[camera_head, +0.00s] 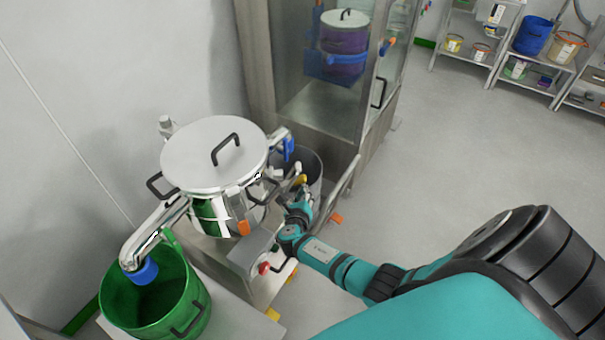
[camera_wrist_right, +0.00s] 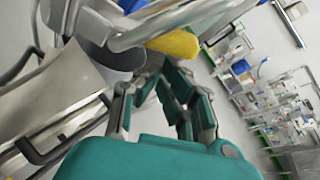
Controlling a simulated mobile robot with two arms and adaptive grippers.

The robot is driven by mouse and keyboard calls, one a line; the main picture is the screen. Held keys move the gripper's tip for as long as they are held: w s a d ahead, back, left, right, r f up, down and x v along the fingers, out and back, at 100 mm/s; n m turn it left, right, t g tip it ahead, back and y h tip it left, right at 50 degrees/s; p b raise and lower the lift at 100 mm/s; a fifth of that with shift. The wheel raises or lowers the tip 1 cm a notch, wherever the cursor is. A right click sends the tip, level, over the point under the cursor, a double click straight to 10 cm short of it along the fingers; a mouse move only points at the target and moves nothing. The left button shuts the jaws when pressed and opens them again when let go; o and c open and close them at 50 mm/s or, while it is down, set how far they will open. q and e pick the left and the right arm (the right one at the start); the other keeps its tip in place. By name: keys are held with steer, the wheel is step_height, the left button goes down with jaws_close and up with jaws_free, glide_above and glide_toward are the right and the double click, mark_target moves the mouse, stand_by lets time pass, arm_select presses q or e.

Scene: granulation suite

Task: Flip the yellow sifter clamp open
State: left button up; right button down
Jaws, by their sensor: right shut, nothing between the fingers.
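The sifter (camera_head: 212,152) is a steel drum with a flat grey lid and black handles, standing on a steel base. The yellow clamp (camera_head: 300,180) shows small at the sifter's right side, partly hidden by my right gripper (camera_head: 299,204). In the right wrist view the yellow clamp (camera_wrist_right: 175,43) is a rounded yellow grip just beyond my right fingertips (camera_wrist_right: 166,72), beside a grey metal bar. My right gripper is shut and empty, close to the clamp; I cannot tell whether they touch. My left gripper is not in view.
A green bucket (camera_head: 155,298) stands under the sifter's blue-tipped spout (camera_head: 142,270). A grey bin (camera_head: 306,165) is behind my gripper. A glass-fronted cabinet (camera_head: 322,95) stands behind. Open floor lies to the right.

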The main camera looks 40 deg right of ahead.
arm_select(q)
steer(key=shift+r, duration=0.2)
arm_select(e)
steer(key=shift+r, duration=0.15)
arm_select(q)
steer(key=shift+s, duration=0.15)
arm_select(e)
steer(key=v, duration=1.2)
steer(key=s+a+f+m+g+y+b, duration=0.1)
steer(key=s+f+m+g+y, duration=0.3)
steer(key=s+f, duration=0.6)
steer(key=s+a+f+m+g+y, duration=0.2)
steer(key=s+f+m, duration=0.5)
steer(key=f, duration=0.8)
arm_select(q)
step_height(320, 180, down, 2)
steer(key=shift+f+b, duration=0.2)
steer(key=shift+b, duration=0.4)
arm_select(e)
steer(key=s+a+f+m+g+y, duration=0.1)
steer(key=s+a+f+m+y, duration=0.1)
steer(key=s+f+m, duration=0.3)
steer(key=s+a+f+m+g+y, duration=0.2)
steer(key=s+f+m, duration=0.4)
steer(key=s+m, duration=0.7)
steer(key=s, duration=0.5)
steer(key=shift+s+m, duration=0.25)
steer(key=shift+m, duration=0.15)
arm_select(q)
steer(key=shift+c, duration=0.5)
